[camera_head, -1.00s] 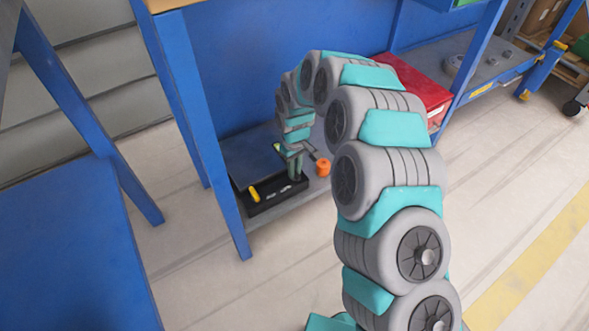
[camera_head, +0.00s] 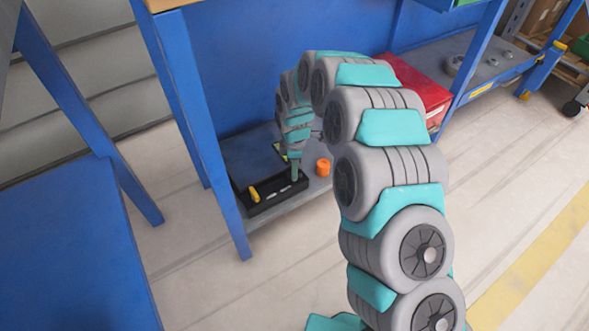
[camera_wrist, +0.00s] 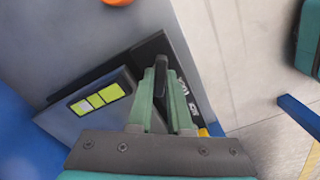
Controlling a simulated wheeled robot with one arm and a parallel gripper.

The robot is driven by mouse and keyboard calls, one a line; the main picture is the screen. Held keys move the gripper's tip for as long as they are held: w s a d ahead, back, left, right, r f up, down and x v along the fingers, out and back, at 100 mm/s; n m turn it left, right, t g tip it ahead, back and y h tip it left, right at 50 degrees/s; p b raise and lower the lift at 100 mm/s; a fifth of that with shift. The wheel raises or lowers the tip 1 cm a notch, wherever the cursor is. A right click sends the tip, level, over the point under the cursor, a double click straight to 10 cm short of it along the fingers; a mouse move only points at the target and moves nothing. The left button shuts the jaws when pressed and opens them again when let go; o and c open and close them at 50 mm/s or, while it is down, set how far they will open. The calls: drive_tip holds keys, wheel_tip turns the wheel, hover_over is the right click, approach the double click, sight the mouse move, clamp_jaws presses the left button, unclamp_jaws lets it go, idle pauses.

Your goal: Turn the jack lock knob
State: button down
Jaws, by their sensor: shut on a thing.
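My gripper (camera_wrist: 161,95) reaches down over the lower shelf in the wrist view, its two green fingers closed around a dark, narrow bar-shaped piece (camera_wrist: 161,76). Whether this piece is the jack lock knob, I cannot tell. In the head view my gripper (camera_head: 295,172) points down at the back right part of a shallow black tray (camera_head: 262,208). The held piece is too small to make out there. The tray also shows in the wrist view (camera_wrist: 172,52), with white marks beside the right finger.
An orange cylinder (camera_head: 323,167) stands on the shelf just right of my gripper. A yellow piece (camera_head: 253,194) is at the tray's left end. A panel with a yellow-green label (camera_wrist: 97,98) adjoins the tray. A blue table leg (camera_head: 215,140) and a red box (camera_head: 420,90) flank the arm.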

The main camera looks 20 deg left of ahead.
drive_tip(key=n, duration=0.5)
drive_tip(key=shift+n, duration=2.6)
drive_tip(key=c, duration=0.8)
unclamp_jaws()
drive_tip(key=shift+c, duration=0.2)
drive_tip(key=shift+r, duration=0.1)
wheel_tip(320, 180, up, 7)
drive_tip(key=shift+r, duration=0.3)
